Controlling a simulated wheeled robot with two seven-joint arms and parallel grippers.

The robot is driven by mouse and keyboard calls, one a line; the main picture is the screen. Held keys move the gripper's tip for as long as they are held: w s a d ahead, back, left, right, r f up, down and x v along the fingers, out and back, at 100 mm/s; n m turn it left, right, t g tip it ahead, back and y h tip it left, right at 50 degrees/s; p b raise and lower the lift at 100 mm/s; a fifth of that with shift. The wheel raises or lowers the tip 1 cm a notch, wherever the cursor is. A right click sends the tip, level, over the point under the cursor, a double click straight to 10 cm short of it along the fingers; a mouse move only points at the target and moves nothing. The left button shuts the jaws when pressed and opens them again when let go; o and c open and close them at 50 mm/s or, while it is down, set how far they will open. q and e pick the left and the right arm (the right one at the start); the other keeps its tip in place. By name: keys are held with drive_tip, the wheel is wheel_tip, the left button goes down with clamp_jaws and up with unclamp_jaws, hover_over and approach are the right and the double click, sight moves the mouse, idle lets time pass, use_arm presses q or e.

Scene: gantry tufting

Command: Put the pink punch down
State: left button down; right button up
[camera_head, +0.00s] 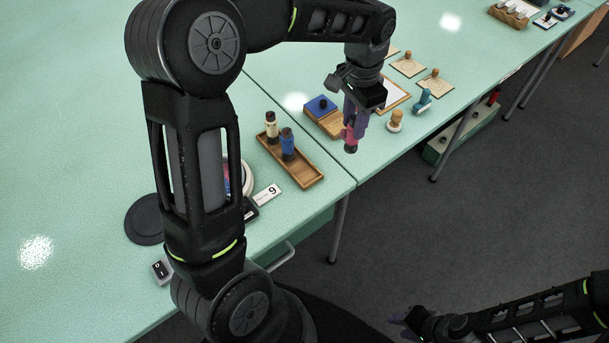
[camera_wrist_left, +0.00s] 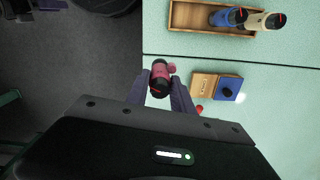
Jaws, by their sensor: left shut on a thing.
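The pink punch (camera_head: 350,134) is held in my left gripper (camera_head: 356,112), raised near the front edge of the table. In the left wrist view the punch (camera_wrist_left: 160,79) shows its dark end between the two purple fingers (camera_wrist_left: 159,92), which are shut on it. A wooden tray (camera_head: 306,177) lies to the left of it in the head view, holding a cream punch (camera_head: 271,126) and a blue punch (camera_head: 287,144) at its far end. The tray's near end looks empty. My right gripper (camera_head: 404,326) is low at the bottom, away from the table; its finger gap is unclear.
A wooden block with a blue pad (camera_head: 321,105) stands right of the tray. Wooden-handled stamps (camera_head: 396,121), a teal stamp (camera_head: 423,102) and stamped cards (camera_head: 409,64) lie further right. A number card (camera_head: 268,195) and dark disc (camera_head: 143,220) lie left.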

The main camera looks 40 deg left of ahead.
use_arm(q)
drive_tip(key=s+a+r+m+b, duration=0.2)
drive_tip(key=s+a+m, duration=0.5)
drive_tip(key=m, duration=0.4)
drive_tip(key=shift+s+a+r+b, duration=0.15)
drive_tip(key=shift+s+a+b, duration=0.25)
drive_tip(key=shift+b, duration=0.1)
wheel_tip(320, 180, down, 6)
wheel_tip(320, 180, down, 4)
drive_tip(key=shift+r, duration=0.1)
drive_tip(key=shift+f, duration=0.2)
